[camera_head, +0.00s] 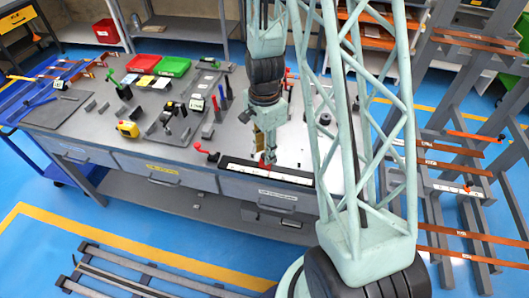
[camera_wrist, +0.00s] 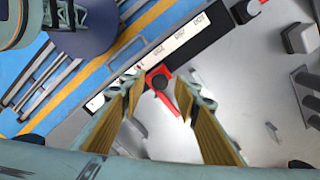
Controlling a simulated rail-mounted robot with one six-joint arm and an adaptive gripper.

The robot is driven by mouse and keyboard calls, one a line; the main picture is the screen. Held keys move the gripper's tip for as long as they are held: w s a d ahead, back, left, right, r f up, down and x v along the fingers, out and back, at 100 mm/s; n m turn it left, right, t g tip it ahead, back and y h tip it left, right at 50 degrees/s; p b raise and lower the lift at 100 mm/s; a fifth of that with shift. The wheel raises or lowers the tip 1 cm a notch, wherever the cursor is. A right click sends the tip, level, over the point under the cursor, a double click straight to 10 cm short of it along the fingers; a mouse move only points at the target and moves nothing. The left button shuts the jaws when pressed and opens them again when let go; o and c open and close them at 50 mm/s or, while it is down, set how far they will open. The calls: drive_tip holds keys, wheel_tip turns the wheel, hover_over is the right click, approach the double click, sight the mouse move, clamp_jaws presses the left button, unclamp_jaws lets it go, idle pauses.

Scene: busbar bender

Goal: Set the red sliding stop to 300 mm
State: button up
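The red sliding stop (camera_wrist: 162,80), with a black round knob, sits on the dark rail with a white scale strip (camera_wrist: 178,42). In the head view the stop (camera_head: 264,162) shows as a small red piece at the bench's front edge, partly hidden by my gripper. My gripper (camera_wrist: 165,92) is open, its two yellow-padded fingers pointing down on either side of the stop in the wrist view. I cannot tell whether either finger touches it. The scale (camera_head: 268,171) carries several printed labels, too small to read, so the stop's setting cannot be told.
A red lever with a black knob (camera_head: 206,151) stands by the rail's left end. Racks with copper bars (camera_head: 450,147) stand at the right.

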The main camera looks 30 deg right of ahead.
drive_tip(key=shift+f, duration=0.25)
drive_tip(key=shift+c, duration=0.2)
clamp_jaws()
